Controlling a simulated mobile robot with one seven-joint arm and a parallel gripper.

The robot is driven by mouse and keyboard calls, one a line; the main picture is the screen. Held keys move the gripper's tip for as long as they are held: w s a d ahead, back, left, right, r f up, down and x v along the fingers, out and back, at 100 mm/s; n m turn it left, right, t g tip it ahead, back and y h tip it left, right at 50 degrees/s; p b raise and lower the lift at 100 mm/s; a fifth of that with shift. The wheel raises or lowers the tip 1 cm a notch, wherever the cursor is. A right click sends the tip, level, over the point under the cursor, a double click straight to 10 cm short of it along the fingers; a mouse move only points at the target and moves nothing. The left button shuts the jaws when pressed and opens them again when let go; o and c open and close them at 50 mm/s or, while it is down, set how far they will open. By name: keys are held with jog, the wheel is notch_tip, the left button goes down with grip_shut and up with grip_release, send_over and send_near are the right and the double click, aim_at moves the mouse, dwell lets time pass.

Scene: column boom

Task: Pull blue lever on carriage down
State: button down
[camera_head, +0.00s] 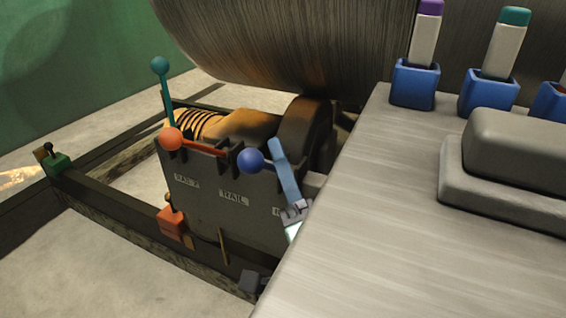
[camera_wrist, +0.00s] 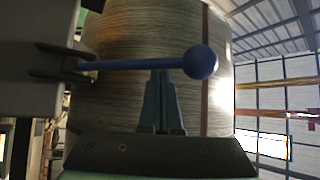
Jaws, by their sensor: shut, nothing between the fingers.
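The blue lever has a round blue knob (camera_head: 250,160) at the top edge of the dark carriage panel (camera_head: 215,195). The wrist view shows its blue rod (camera_wrist: 125,64) running sideways from a dark bracket (camera_wrist: 62,62) to the knob (camera_wrist: 201,62). My gripper (camera_head: 277,143) is just right of the knob in the head view, with its blue-grey fingers shut and empty. In the wrist view my gripper's fingertips (camera_wrist: 160,72) are at the edge of the rod, between bracket and knob. I cannot tell whether they touch. The rod is mostly hidden in the head view.
A teal-knobbed lever (camera_head: 160,66) stands upright and an orange-knobbed lever (camera_head: 171,139) sits left of the blue one. A large ribbed drum (camera_head: 280,45) is behind. A grey worktop (camera_head: 350,240) with blue holders (camera_head: 414,86) fills the right side, close to my gripper.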

jog(key=shift+s+a+f+b, duration=0.2)
jog(key=shift+s+f+b, duration=0.3)
jog(key=shift+f, duration=0.2)
jog(key=shift+a+f, duration=0.1)
jog(key=shift+a, duration=0.05)
